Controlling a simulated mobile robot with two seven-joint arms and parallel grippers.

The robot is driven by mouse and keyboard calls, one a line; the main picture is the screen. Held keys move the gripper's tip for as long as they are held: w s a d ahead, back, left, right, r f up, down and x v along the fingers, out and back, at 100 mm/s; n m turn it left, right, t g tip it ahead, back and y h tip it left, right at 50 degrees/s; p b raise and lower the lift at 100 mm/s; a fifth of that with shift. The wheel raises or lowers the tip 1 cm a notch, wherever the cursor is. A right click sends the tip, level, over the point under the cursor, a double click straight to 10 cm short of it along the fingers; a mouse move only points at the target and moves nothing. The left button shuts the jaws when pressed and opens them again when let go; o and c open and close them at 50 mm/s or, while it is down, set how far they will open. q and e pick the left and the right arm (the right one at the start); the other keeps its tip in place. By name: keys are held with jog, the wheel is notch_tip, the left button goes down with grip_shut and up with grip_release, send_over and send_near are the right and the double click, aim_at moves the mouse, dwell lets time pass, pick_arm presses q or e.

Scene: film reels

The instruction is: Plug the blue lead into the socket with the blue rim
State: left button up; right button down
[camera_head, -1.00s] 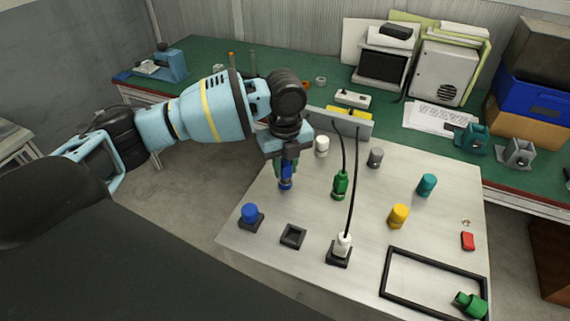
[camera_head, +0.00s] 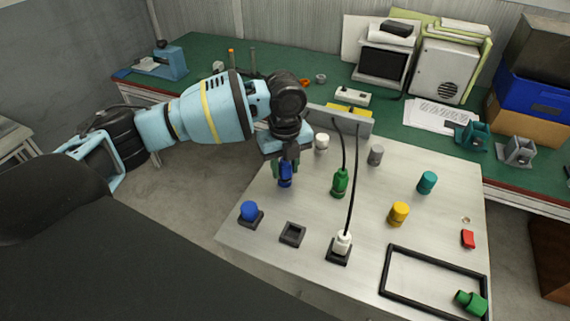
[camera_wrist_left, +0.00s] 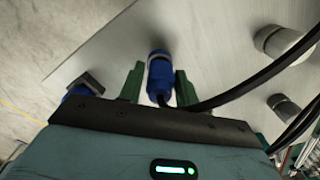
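The blue lead's plug (camera_head: 285,178) stands on the pale tabletop, near its left edge. My left gripper (camera_head: 286,168) is over it, with green fingers on either side of the plug. In the left wrist view the plug (camera_wrist_left: 160,75) shows between the two fingers (camera_wrist_left: 159,88), with narrow gaps, and a black cable runs off to the right. A black square socket base with a blue cap (camera_head: 249,211) on it sits nearer the front left; blue also shows beside a dark block in the wrist view (camera_wrist_left: 80,91). No blue rim shows clearly. My right gripper is out of view.
An empty dark square socket (camera_head: 292,235) and one holding a white plug (camera_head: 342,243) are to the right. A green plug (camera_head: 340,184), yellow cylinder (camera_head: 398,214), teal cylinder (camera_head: 427,183) and black frame (camera_head: 386,272) stand further right. A grey cable panel (camera_head: 355,123) is behind.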

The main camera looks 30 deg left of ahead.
aim_at(285, 163)
pick_arm(q)
jog(key=shift+r, duration=0.1)
